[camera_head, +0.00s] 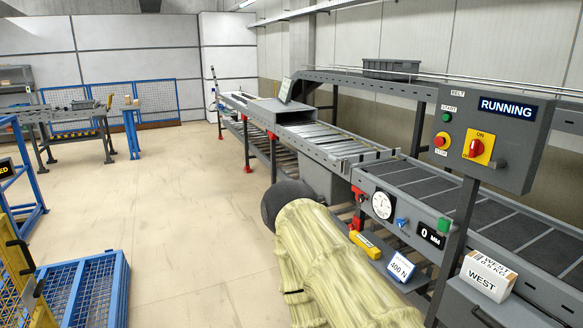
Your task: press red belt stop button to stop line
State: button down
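The display (507,107) reads RUNNING, and BELT is printed above the buttons. I cannot make out my gripper's fingers in this view, and nothing is seen touching the stop button.
A large wrinkled pale yellow form (325,260) with a dark rounded end fills the lower middle; I cannot tell what it is. The conveyor (417,176) runs beneath the control box. A WEST carton (483,284) sits front right. Open floor (160,210) lies left.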

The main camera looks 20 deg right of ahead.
aim_at(438, 140)
jog(key=z, duration=0.65)
jog(key=i, duration=0.8)
jog(key=z, duration=0.6)
